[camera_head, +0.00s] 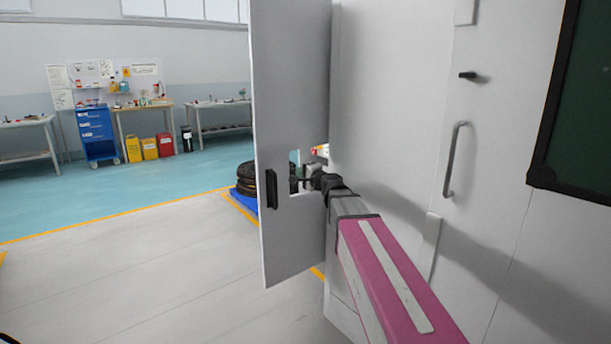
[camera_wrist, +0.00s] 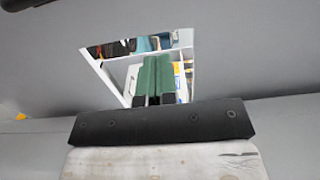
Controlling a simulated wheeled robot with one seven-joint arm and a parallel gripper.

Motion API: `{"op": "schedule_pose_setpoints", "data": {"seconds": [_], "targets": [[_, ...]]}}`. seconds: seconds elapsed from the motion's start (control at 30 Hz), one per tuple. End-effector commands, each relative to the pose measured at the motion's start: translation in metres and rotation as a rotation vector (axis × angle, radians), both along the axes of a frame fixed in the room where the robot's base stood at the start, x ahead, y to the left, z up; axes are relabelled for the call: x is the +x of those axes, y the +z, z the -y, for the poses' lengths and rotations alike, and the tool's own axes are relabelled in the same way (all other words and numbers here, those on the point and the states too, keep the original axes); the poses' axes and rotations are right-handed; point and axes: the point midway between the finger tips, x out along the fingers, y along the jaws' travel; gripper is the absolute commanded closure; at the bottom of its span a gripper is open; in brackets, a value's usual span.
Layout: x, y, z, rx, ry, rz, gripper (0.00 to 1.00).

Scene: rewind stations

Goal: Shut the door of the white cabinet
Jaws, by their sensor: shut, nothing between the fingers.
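The white cabinet (camera_head: 385,90) fills the right of the head view. Its door (camera_head: 290,80) stands open, swung out from the cabinet front, with a black handle (camera_head: 271,189) near its free edge. The door has a cut-out low down. My gripper (camera_head: 297,181) is at this cut-out, at the end of my outstretched arm. In the wrist view my gripper (camera_wrist: 157,62) shows two green fingers close together, shut and empty, in front of a four-sided opening in a grey panel. I cannot tell whether the fingertips touch the door or reach through the opening.
A vertical grey bar handle (camera_head: 454,160) and a dark-framed panel (camera_head: 575,110) are on the right. Dark round stacked items (camera_head: 246,178) sit on a blue base behind the door. Workbenches and a blue drawer cart (camera_head: 97,134) stand far back. Floor at left is clear.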

Motion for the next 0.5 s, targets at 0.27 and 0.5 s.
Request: {"op": "schedule_pose_setpoints", "data": {"seconds": [0.27, 0.5], "targets": [[0.049, 0.000, -0.030, -0.001, 0.001, 0.000, 1.00], [0.077, 0.000, -0.049, -0.001, 0.001, 0.000, 1.00]]}}
